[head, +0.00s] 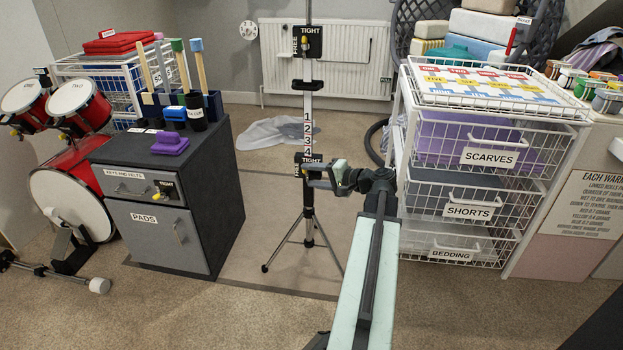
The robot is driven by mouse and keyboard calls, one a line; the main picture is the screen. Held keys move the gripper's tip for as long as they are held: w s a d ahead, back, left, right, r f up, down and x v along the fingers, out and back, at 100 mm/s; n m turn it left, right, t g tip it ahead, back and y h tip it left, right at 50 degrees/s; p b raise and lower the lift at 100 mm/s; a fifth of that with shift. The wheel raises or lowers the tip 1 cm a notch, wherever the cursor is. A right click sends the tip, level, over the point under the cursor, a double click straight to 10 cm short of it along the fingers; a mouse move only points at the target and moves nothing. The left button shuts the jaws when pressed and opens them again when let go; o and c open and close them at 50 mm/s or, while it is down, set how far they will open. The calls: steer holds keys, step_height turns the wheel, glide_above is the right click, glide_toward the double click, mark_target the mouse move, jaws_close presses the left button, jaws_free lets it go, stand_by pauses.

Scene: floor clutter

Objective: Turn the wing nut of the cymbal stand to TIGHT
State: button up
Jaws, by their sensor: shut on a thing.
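The cymbal stand (308,122) stands upright in the middle on a tripod, its pole marked with the numbers 1 to 4. An upper black plate (314,50) on it reads FREE at the left and TIGHT at the top, with a yellow wing nut (305,42) on it. A lower black plate (302,157) also reads TIGHT; its wing nut is hidden by my gripper. My gripper (310,174) is at this lower plate, shut on what appears to be the lower wing nut. I cannot tell which way that nut points.
A dark drawer cabinet (225,180) and a red drum set (77,178) stand at the left. A wire drawer rack (475,240) stands close to my arm at the right. A radiator (340,58) is behind the stand.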

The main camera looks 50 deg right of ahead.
steer(key=o, duration=1.4)
steer(key=p+v, duration=0.2)
steer(key=v, duration=0.5)
steer(key=shift+s+r, duration=0.1)
steer(key=shift+s, duration=0.25)
